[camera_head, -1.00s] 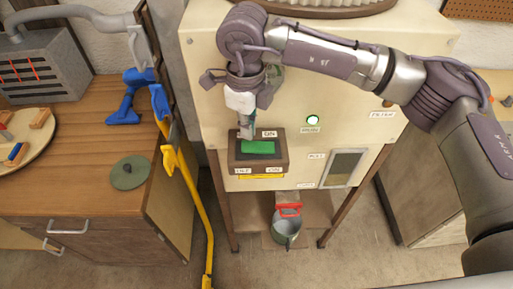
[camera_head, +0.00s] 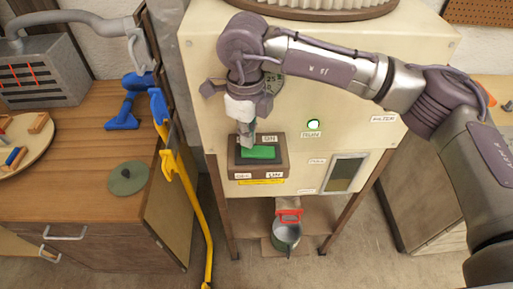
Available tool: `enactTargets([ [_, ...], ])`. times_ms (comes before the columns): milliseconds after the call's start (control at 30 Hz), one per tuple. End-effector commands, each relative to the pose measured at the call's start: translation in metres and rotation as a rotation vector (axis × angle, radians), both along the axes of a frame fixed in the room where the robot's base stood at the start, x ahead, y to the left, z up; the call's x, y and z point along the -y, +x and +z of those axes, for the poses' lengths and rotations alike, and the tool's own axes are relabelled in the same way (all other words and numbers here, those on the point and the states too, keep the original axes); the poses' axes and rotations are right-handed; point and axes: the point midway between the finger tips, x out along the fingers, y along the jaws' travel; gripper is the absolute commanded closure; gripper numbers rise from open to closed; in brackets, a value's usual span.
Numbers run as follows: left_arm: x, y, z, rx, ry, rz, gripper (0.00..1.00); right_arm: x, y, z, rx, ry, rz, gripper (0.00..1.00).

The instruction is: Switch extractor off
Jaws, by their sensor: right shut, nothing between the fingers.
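The extractor is a cream cabinet (camera_head: 300,110) on brown legs, with a dark switch box (camera_head: 262,167) on its front. A green rocker (camera_head: 262,152) sits in the box. Small labels stand above and below it; the lower right one seems to read ON. A round lamp (camera_head: 313,125) above the RUN label glows green-white. My right gripper (camera_head: 246,146) is shut and empty, pointing down with its tip at the left part of the rocker. It seems to touch the rocker and hides that part. My left gripper is out of view.
A framed window (camera_head: 346,173) is right of the switch box. A metal can with a red handle (camera_head: 286,233) stands below the cabinet. To the left are a wooden bench (camera_head: 60,190), a green disc (camera_head: 128,177) and a yellow bent bar (camera_head: 190,190).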

Motion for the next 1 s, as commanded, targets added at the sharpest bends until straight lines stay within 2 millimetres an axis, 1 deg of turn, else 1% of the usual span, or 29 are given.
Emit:
enactTargets([
  [533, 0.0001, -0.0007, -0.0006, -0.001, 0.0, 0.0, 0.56, -0.0001, -0.0001, -0.0006, 0.0, 0.0, 0.0, 1.0],
  [1000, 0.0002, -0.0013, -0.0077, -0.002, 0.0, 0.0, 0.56, 0.0, 0.0, -0.0075, 0.0, 0.0, 0.0, 1.0],
])
